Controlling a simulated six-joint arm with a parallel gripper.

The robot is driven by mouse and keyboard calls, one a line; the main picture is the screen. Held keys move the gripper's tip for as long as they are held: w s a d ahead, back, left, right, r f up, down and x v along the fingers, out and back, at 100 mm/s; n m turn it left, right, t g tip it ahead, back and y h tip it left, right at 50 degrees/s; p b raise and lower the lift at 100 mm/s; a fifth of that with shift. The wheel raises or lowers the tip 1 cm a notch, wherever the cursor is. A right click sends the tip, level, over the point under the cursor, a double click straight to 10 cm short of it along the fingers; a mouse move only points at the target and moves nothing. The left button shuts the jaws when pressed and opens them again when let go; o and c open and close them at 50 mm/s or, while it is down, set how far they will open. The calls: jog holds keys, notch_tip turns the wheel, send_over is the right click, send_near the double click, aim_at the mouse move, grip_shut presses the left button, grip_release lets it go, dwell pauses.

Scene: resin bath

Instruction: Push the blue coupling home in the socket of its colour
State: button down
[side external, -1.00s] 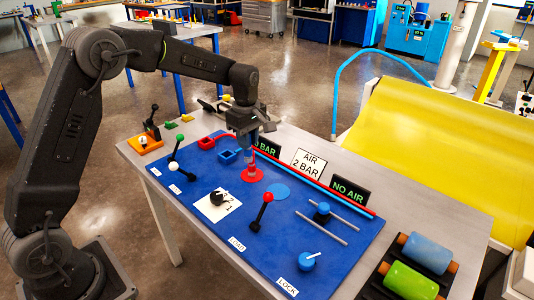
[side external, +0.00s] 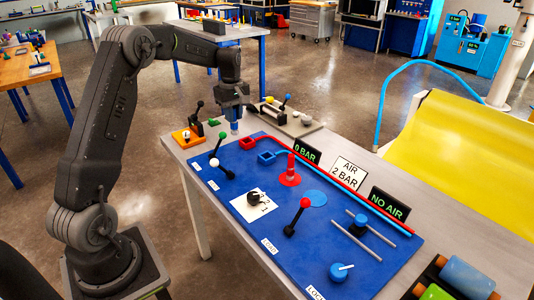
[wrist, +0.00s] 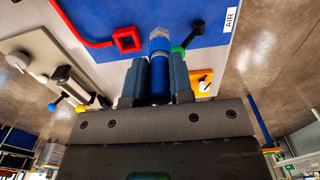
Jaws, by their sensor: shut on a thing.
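The blue coupling (side external: 234,126) hangs from my gripper (side external: 234,108), above the far-left corner of the blue board. In the wrist view the same coupling (wrist: 160,75), with a grey end, sits between the two jaws (wrist: 157,82), which are shut on it. The blue square socket (side external: 266,157) lies on the board to the right of the coupling and apart from it. The red square socket (side external: 247,142) lies nearer to the coupling. A red coupling (side external: 290,165) stands upright on a red disc (side external: 289,178). The blue disc (side external: 315,197) is bare.
Levers with green (side external: 214,162) and red (side external: 305,203) knobs rise from the board (side external: 235,180). Signs (side external: 347,173) stand along the back, by the red and blue lines. A grey plate (side external: 297,128) lies behind.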

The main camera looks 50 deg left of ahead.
jog(key=shift+w+d+f, duration=1.15)
jog(key=shift+w+f, duration=0.15)
jog(key=shift+f, duration=0.4)
jog(key=shift+w+d+f, duration=1.15)
jog(key=shift+w+f, duration=0.15)
jog(key=shift+f, duration=0.4)
jog(key=shift+w+d+f, duration=1.15)
jog(key=shift+w+f, duration=0.15)
jog(key=shift+f, duration=0.4)
jog(key=shift+f, duration=0.15)
jog(key=c, duration=1)
grip_release()
